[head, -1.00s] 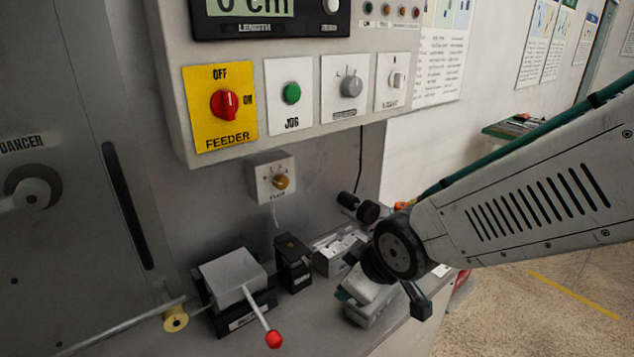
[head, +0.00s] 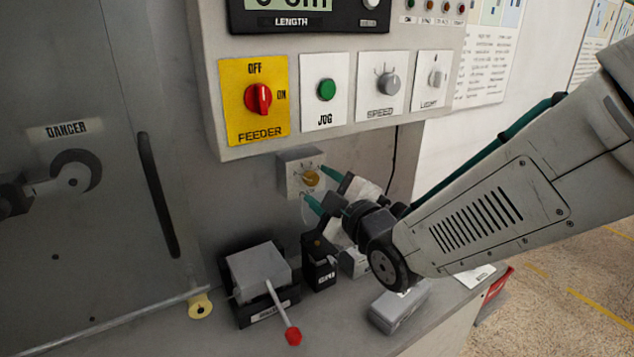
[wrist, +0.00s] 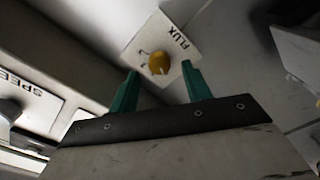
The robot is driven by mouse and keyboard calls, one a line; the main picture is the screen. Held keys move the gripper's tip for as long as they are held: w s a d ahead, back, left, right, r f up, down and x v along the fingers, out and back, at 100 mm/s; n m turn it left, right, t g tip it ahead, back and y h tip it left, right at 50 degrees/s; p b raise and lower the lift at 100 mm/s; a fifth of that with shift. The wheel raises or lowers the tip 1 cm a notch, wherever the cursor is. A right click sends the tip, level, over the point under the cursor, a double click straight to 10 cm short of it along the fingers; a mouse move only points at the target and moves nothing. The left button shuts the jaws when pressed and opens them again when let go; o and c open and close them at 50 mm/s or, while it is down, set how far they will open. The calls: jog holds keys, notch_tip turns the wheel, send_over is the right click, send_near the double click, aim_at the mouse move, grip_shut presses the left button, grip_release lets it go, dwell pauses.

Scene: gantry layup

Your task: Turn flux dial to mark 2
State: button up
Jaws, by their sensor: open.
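The flux dial (head: 310,178) is a small brass-yellow knob on a pale box (head: 288,168) fixed to the grey wall below the control panel. The wrist view shows the same dial (wrist: 159,62) on its plate (wrist: 141,45), marked FLUX, with small marks beside the knob. My gripper (head: 314,184) is open, with green fingers spread and pointing at the dial. In the wrist view the gripper (wrist: 158,82) has one finger to each side of the knob, a little short of it. I see no contact. Which mark the dial points at is too small to tell.
Above is the control panel with the feeder switch (head: 258,99), jog button (head: 326,89), speed knob (head: 389,84) and lamp switch (head: 437,77). Below on the bench are a lever box (head: 258,268) with a red-tipped handle, a black block (head: 319,265) and a grey box (head: 400,305).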

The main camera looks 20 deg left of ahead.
aim_at(311, 178)
jog(key=shift+x, duration=1.45)
jog(key=c, duration=1)
